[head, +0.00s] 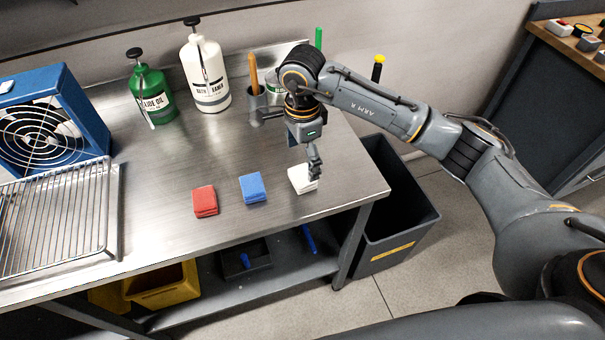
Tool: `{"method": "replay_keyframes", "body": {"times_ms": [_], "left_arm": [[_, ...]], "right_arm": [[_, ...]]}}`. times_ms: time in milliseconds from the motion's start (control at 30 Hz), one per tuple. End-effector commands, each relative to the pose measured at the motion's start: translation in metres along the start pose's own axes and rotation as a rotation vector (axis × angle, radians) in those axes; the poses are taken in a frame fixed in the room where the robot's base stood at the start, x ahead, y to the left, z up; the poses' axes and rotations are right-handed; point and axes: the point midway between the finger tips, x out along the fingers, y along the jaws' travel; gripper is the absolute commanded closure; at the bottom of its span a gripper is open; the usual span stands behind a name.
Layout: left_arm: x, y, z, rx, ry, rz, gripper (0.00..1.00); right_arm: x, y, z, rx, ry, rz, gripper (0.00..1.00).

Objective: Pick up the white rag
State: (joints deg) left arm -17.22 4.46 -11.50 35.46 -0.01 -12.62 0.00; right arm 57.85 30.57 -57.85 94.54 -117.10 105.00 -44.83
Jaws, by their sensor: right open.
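The white rag (299,181) lies folded near the front right corner of the steel table (160,215). My right gripper (315,174) is open and points down right at the rag, covering part of its right side. I cannot tell whether the fingers touch the rag. A folded blue rag (252,187) and a folded red rag (205,200) lie in a row to its left. My left gripper is not in view.
A blue fan (45,120) and a wire rack (55,220) take up the table's left. A green bottle (150,93), a white jug (205,75) and a tool cup (257,105) stand behind. A dark bin (400,215) stands right of the table.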

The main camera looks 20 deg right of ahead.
Motion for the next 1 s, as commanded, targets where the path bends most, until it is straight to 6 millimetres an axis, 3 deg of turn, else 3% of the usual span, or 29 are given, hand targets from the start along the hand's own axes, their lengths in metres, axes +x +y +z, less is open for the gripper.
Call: {"method": "replay_keyframes", "body": {"times_ms": [200,500,767,1000], "left_arm": [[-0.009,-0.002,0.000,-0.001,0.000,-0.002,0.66],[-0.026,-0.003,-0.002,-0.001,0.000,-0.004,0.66],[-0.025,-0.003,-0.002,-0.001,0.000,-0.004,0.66],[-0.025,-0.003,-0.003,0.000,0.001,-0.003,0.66]], "right_arm": [[0.014,0.001,0.000,0.000,-0.001,0.003,0.09],[0.055,0.001,0.000,-0.001,-0.002,0.002,0.09],[0.060,0.000,0.000,-0.001,-0.002,-0.001,0.09],[0.059,0.001,0.000,-0.001,-0.002,-0.001,0.56]]}}
